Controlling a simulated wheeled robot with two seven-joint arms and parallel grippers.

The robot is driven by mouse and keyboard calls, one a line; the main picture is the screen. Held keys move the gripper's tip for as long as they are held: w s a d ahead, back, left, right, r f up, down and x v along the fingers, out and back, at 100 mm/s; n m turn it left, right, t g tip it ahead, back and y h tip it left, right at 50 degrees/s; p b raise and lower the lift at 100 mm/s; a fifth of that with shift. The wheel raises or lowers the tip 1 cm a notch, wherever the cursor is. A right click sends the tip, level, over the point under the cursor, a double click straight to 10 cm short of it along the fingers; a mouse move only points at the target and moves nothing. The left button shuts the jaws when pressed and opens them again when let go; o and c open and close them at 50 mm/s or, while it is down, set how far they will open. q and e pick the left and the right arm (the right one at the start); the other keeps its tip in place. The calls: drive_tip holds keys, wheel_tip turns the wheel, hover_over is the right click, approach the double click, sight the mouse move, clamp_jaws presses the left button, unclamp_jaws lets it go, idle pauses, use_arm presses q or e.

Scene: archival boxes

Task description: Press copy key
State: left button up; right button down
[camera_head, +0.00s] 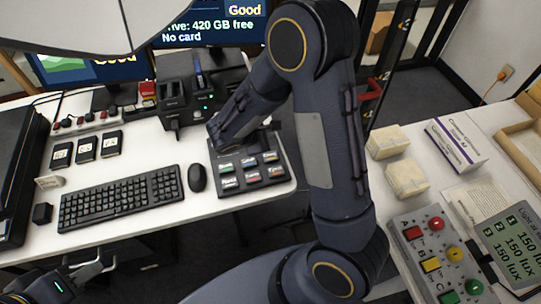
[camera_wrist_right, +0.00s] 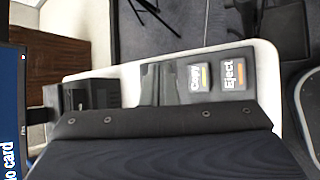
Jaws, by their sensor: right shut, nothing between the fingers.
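The dark key panel (camera_head: 272,184) lies at the right end of the white desk, with several coloured keys in two rows. Its labels are too small to read in the head view. In the right wrist view the Copy key (camera_wrist_right: 199,78) has a white label with an orange strip and sits beside the Eject key (camera_wrist_right: 234,74). My right gripper (camera_head: 217,133) is shut and empty at the panel's far left edge. Its fingertips are hard to make out, and its dark body covers the lower wrist view. My left gripper (camera_head: 92,264) is low at the left, off the desk's front edge.
A keyboard (camera_head: 120,198) and mouse (camera_head: 197,177) lie left of the panel. A black dock (camera_head: 188,105) and monitors stand behind. A side table at right holds cream boxes (camera_head: 405,178) and a grey control box (camera_head: 437,252). My right arm blocks part of the view.

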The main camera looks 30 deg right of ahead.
sight(268, 158)
wheel_tip(268, 158, down, 8)
drive_tip(key=b, duration=0.5)
drive_tip(key=shift+f+b, duration=0.35)
drive_tip(key=shift+b, duration=0.3)
idle(1.3)
drive_tip(key=shift+f+b, duration=0.4)
drive_tip(key=shift+b, duration=0.2)
drive_tip(key=shift+f+b, duration=0.5)
drive_tip(key=shift+b, duration=0.1)
idle(0.6)
drive_tip(key=shift+r+p, duration=0.5)
drive_tip(key=shift+r, duration=0.4)
drive_tip(key=shift+r, duration=0.1)
